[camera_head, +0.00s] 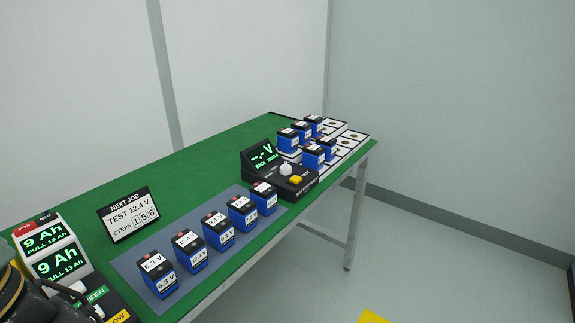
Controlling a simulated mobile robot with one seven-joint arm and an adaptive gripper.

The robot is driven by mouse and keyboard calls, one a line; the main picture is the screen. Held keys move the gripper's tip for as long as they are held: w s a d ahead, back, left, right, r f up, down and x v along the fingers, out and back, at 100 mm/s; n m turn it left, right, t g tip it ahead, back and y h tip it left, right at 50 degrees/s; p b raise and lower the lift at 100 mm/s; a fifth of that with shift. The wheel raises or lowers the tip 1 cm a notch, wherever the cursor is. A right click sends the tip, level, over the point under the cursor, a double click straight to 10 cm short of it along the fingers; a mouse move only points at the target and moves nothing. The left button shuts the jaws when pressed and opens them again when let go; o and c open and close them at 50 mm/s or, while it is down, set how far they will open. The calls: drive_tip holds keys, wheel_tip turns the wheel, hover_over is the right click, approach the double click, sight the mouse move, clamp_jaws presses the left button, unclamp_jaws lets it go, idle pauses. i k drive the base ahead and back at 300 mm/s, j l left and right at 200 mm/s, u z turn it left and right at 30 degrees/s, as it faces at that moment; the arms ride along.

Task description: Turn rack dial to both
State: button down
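At the bottom left corner, a dark control panel (110,299) carries a green label reading "GREEN" (96,295) and a yellow label ending in "OW" (118,317). A pale knob-like part (78,287) shows beside the green label. It may be the rack dial, but its pointer and setting cannot be made out. A dark rounded part of my arm (10,288) covers the corner beside it. My gripper's fingertips cannot be made out. Behind the panel, a white stand (72,252) has two displays, both reading "9 Ah" and "FULL 13 Ah".
Several blue batteries (190,250) stand in a row on a grey mat (128,262). A black tester (263,160) with a white knob (286,169) and yellow button (296,180) stands beyond. More batteries sit by white trays (353,135). A job sign (128,214) stands on the green table (190,165).

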sight(285, 170)
drive_tip(key=i+j+z, duration=0.15)
drive_tip(key=i+z, duration=0.3)
drive_tip(key=i+j+z, duration=0.25)
drive_tip(key=i+z, duration=0.25)
drive_tip(key=i+j, duration=0.25)
drive_tip(key=j, duration=0.1)
